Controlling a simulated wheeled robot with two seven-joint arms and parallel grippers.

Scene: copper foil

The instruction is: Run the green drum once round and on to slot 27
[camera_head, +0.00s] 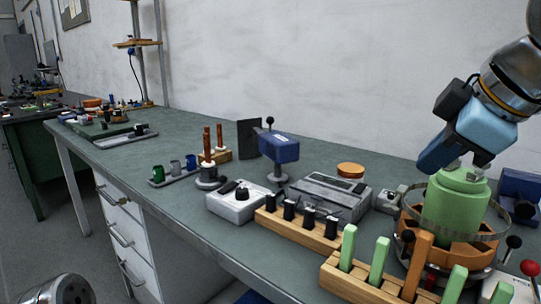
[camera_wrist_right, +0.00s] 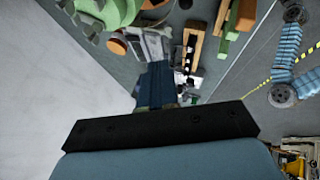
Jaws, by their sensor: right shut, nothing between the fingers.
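The green drum (camera_head: 455,205) stands upright at the right end of the bench, inside a metal ring (camera_head: 500,212) and over an orange slotted base (camera_head: 468,252). Numbers on the slots are too small to read. My right gripper (camera_head: 474,163) is shut and empty. It is at the drum's top knob, from above; I cannot tell whether it touches. My left gripper is out of view.
Wooden racks with black-topped pieces (camera_head: 295,228) and green and orange blocks (camera_head: 379,258) stand in front and left of the drum. A grey instrument (camera_head: 328,194), a white box (camera_head: 237,203) and a blue device (camera_head: 279,147) lie farther left. A red-knobbed lever (camera_head: 514,242) is close on the right.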

